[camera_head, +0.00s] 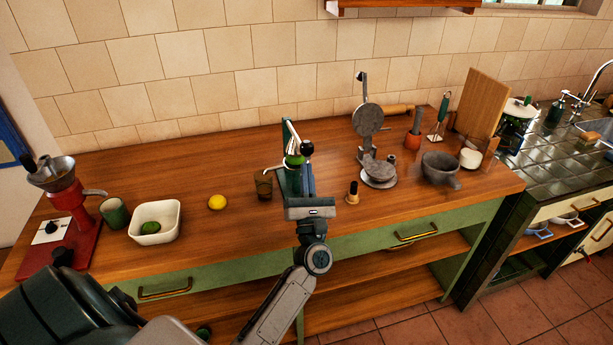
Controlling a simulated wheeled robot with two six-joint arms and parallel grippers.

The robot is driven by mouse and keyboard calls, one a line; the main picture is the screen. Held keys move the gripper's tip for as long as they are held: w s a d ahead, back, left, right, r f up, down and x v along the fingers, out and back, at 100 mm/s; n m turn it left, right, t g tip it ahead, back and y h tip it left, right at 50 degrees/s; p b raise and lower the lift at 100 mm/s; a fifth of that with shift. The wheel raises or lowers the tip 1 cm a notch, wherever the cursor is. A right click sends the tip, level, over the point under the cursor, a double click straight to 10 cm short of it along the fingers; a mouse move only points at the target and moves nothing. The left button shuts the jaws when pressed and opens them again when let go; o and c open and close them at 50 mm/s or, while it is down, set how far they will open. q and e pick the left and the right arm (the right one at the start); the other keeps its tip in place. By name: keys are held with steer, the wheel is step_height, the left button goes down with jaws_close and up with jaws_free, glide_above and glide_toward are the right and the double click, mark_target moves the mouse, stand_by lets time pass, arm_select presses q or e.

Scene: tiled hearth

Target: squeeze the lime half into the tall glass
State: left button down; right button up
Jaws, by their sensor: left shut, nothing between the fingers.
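My left gripper (296,180) is over the front middle of the wooden counter, shut and empty. Just beyond it stands a green press-like device (286,132) with a pale lever and a black knob (307,147); the gripper hides its lower part. A small green piece (294,160) shows there; I cannot tell whether it is a lime half or part of the device. A brown, see-through glass (263,186) stands just left of the gripper, apart from it. A green lime (150,227) lies in a white dish (170,212) at the left. My right gripper is out of view.
A yellow lemon (217,202) lies between dish and glass. A red grinder (75,215) and a green mug (115,214) stand far left. A grey press (368,120), a small wooden-topped item (352,192) and a stone mortar (439,165) stand right.

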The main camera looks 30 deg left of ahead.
mark_target(306, 154)
arm_select(q)
steer(key=shift+r, duration=1.95)
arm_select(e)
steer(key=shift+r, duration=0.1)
